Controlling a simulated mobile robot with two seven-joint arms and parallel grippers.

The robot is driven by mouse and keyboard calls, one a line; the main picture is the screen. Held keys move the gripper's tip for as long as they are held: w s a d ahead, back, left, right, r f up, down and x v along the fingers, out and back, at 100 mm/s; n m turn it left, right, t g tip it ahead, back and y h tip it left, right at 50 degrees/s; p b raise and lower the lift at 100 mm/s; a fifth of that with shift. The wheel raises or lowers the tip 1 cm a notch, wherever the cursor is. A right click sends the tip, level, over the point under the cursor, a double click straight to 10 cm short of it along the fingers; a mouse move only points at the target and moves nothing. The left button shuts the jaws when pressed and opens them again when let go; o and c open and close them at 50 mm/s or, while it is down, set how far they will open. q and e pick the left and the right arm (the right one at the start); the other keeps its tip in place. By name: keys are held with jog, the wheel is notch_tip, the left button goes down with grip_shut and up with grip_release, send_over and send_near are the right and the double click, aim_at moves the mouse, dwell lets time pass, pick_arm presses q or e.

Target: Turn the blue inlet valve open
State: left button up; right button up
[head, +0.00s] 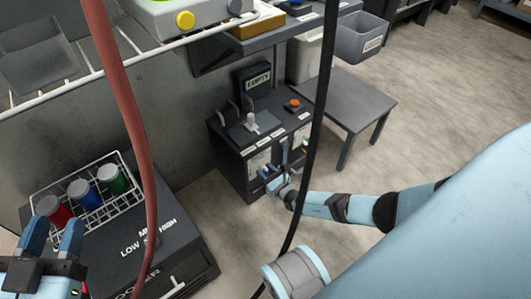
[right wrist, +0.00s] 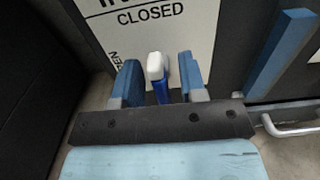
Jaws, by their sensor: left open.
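In the right wrist view, the blue inlet valve handle (right wrist: 161,88), with a white end, points up at the word CLOSED on a white label plate (right wrist: 160,32). Part of a sideways word ending in EN shows at the plate's lower left. My right gripper (right wrist: 161,78) has its blue fingers on either side of the handle, with small gaps visible. In the head view my right gripper (head: 276,182) is at the front of the dark cabinet (head: 232,160), and the valve is too small to make out there. My left gripper (head: 55,228) is open and empty at the lower left.
A blue bar (right wrist: 281,52) and a bent metal handle (right wrist: 290,127) are right of the gripper. A red hose (head: 126,110) and a black hose (head: 318,110) hang across the head view. A wire rack with several lidded jars (head: 83,190) stands left. A grey table (head: 345,95) stands behind.

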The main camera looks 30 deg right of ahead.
grip_shut()
